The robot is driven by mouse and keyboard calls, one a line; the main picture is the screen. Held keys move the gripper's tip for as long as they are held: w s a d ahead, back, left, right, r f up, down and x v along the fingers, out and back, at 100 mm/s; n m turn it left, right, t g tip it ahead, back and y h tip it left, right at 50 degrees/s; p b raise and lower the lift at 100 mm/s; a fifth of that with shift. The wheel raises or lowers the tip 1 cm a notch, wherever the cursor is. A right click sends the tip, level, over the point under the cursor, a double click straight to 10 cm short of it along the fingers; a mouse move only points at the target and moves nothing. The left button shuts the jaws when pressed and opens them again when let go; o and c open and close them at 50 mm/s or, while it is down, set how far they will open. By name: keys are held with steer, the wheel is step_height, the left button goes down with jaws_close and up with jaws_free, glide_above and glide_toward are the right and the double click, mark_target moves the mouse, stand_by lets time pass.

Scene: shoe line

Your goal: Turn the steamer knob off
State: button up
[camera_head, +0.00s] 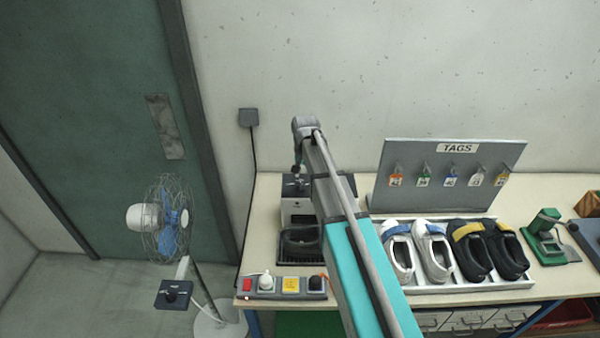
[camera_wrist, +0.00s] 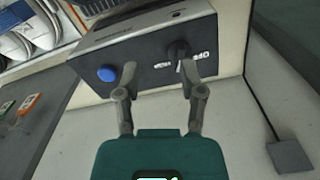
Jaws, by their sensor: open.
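The steamer (camera_head: 300,212) is a white box with a dark top panel on the left of the bench. In the wrist view its panel (camera_wrist: 140,45) carries a blue button (camera_wrist: 107,73) and a black knob (camera_wrist: 178,48). An "OFF" label lies just right of the knob; another small label is partly covered. My gripper (camera_wrist: 157,68) is open, fingers pointing at the panel. The right fingertip is right by the knob; I cannot tell if they touch. In the head view my gripper (camera_head: 299,168) is above the steamer, partly hidden by my arm.
A tray of shoes (camera_head: 515,288) and a TAGS board (camera_head: 400,160) stand to the right on the bench. A power strip (camera_head: 262,294) lies at the front edge. A fan (camera_head: 165,220) stands left of the bench. The wall is close behind.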

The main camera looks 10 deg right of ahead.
step_height(320, 180, up, 4)
steer(key=m+p, duration=0.1)
steer(key=p, duration=0.2)
glide_above(300, 183)
steer(key=shift+w+f, duration=0.1)
steer(key=shift+f+b, duration=0.15)
steer(key=shift+b, duration=0.25)
step_height(300, 183, down, 14)
steer(key=b, duration=1.3)
steer(key=shift+r, duration=0.2)
jaws_close()
